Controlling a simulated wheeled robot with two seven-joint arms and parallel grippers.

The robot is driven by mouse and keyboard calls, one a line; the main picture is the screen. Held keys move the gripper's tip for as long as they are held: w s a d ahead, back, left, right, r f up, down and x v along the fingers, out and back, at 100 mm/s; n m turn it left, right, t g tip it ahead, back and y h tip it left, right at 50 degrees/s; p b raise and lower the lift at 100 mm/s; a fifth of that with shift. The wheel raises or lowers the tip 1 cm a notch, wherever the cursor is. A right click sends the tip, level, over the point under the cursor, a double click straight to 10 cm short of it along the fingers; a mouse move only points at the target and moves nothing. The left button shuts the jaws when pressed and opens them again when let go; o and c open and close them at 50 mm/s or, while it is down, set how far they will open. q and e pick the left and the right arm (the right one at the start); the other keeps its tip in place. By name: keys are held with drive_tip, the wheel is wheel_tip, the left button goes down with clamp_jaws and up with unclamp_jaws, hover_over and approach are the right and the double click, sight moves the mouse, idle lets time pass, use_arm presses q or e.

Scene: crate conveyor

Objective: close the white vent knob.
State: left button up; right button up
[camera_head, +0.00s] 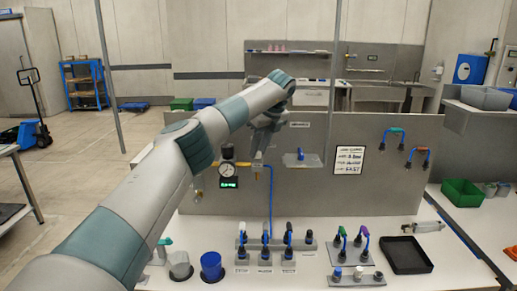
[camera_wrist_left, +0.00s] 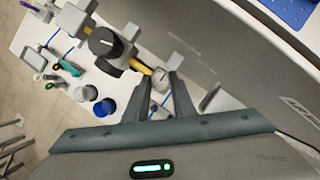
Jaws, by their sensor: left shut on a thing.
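The white vent knob (camera_wrist_left: 160,79) shows in the left wrist view at the end of a short yellow pipe (camera_wrist_left: 140,67), between my two dark fingertips. My left gripper (camera_wrist_left: 159,84) is shut on the knob, one finger at each side of it. In the head view my left gripper (camera_head: 259,155) hangs in front of the grey upright panel (camera_head: 310,190), right of the round gauge (camera_head: 227,170); it hides the knob there. The knob's turned position is hard to read. My right gripper is in neither view.
A black knob (camera_wrist_left: 105,42) sits close beside the yellow pipe. A blue hose (camera_head: 271,200) runs down the panel to the bench. Blue cup (camera_head: 211,265), several bench valves and a black tray (camera_head: 405,255) stand below. A blue-handled valve (camera_head: 300,154) is right of my gripper.

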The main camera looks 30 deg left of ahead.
use_arm(q)
drive_tip(key=shift+n, duration=0.3)
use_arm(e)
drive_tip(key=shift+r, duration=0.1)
use_arm(q)
drive_tip(key=o, duration=1.1)
drive_tip(key=shift+c, duration=0.2)
drive_tip(key=b+v, duration=0.1)
drive_tip(key=v, duration=1.6)
drive_tip(key=shift+w+d+r+b, duration=0.15)
drive_tip(key=shift+d+b, duration=0.05)
drive_tip(key=shift+b, duration=0.1)
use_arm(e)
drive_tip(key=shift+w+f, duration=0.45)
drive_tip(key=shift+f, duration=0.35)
